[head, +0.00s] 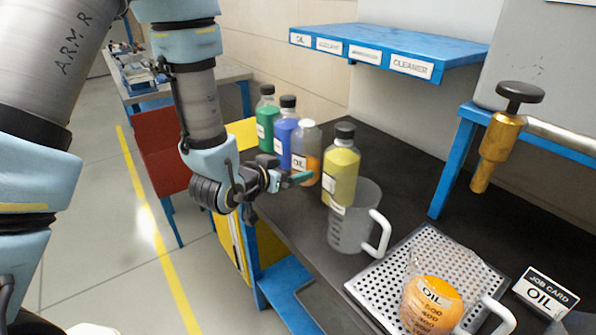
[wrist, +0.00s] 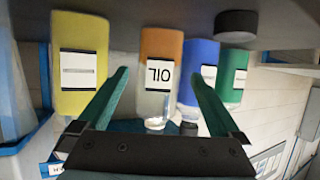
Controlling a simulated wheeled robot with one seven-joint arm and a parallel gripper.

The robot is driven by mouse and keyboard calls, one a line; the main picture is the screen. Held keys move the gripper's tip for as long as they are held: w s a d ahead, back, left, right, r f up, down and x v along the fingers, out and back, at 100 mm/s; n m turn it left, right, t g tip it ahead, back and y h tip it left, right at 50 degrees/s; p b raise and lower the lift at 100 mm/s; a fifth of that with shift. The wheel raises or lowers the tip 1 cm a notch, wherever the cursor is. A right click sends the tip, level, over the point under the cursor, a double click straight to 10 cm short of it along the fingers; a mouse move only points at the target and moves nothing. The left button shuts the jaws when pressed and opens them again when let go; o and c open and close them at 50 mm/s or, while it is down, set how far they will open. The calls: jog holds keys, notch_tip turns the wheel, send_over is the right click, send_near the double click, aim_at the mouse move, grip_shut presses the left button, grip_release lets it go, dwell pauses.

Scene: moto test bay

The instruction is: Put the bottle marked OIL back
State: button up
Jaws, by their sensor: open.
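The bottle marked OIL (head: 312,165) stands upright on the dark bench, between the blue and yellow bottles. It has orange contents low down, a clear upper part and a pale cap. In the wrist view it appears upside down (wrist: 161,45), its label facing me. My gripper (head: 300,178) is open and empty at bottle height, just in front of it. In the wrist view the green fingertips (wrist: 161,76) appear on either side of the bottle; I cannot tell whether they reach around it. A blue shelf (head: 390,42) carries several name labels, with OIL at the left end.
Green (head: 267,122), blue (head: 285,130) and yellow (head: 341,170) bottles stand close by. An empty clear jug (head: 350,228) stands in front of the yellow one. A perforated tray (head: 385,275) holds an OIL-marked jug (head: 432,300) with orange liquid, beside a job card (head: 545,292) reading OIL.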

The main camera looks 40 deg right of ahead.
jog(key=v, duration=0.2)
jog(key=shift+s+a+b, duration=0.15)
jog(key=shift+a+b, duration=0.15)
jog(key=shift+a, duration=0.1)
jog(key=shift+r+p, duration=0.4)
jog(key=shift+p, duration=0.5)
jog(key=p, duration=0.2)
jog(key=a+p, duration=0.1)
jog(key=p, duration=0.1)
jog(key=shift+s+r, duration=0.15)
jog(key=shift+r, duration=0.1)
jog(key=a+p, duration=0.1)
jog(key=p, duration=0.2)
jog(key=shift+s+a+r+p, duration=0.1)
jog(key=shift+s+a+p, duration=0.05)
jog(key=shift+s+p, duration=0.15)
